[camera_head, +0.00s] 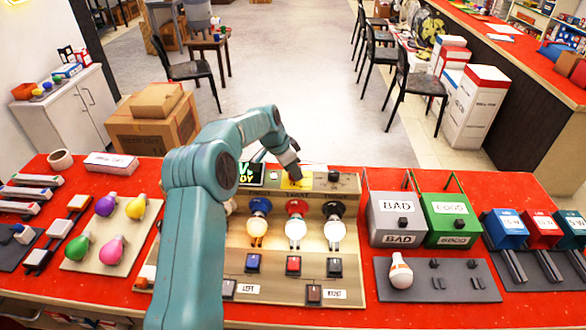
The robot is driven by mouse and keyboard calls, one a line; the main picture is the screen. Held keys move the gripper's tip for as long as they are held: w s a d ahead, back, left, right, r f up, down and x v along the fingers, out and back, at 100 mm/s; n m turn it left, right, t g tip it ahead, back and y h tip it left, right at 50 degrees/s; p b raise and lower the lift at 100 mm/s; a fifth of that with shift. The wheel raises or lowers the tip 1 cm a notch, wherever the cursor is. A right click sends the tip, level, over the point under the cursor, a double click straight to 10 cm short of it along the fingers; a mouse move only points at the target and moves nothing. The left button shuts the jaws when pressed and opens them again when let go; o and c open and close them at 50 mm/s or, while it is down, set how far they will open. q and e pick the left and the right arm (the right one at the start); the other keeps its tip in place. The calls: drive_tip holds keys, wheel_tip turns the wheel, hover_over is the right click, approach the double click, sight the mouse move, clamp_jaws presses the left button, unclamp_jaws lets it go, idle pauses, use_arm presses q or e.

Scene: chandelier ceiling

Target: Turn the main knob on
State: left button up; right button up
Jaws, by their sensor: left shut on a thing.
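A wooden test board (208,286) stands on the red table. Its raised back strip carries a yellow plate (304,184), a green-lettered display (250,173) and small dark parts. My left arm reaches over the board from the front left. My left gripper (292,174) points down at the yellow plate and is shut on the main knob there, which the gripper hides. The turn of the knob cannot be seen. Lit bulbs (295,230) stand in blue, red and black sockets below. My right gripper is not in view.
Blue, red and black switches (293,265) sit at the board's front. A grey BAD box (397,218) and green GOOD box (450,219) stand to the right. Coloured bulbs (112,250) lie on a tray at left. A cardboard box (150,125) stands behind the table.

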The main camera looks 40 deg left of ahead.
use_arm(q)
drive_tip(key=shift+w+a+r+m+h, duration=0.1)
drive_tip(key=shift+m+h, duration=0.05)
drive_tip(key=shift+m, duration=0.3)
drive_tip(key=shift+w+a+r+m+h, duration=0.1)
drive_tip(key=shift+m+h, duration=0.05)
drive_tip(key=shift+m, duration=0.3)
drive_tip(key=o, duration=1)
drive_tip(key=shift+s+d, duration=0.1)
drive_tip(key=shift+s, duration=0.05)
drive_tip(key=shift+f, duration=0.1)
drive_tip(key=v, duration=1.6)
drive_tip(key=shift+r, duration=0.25)
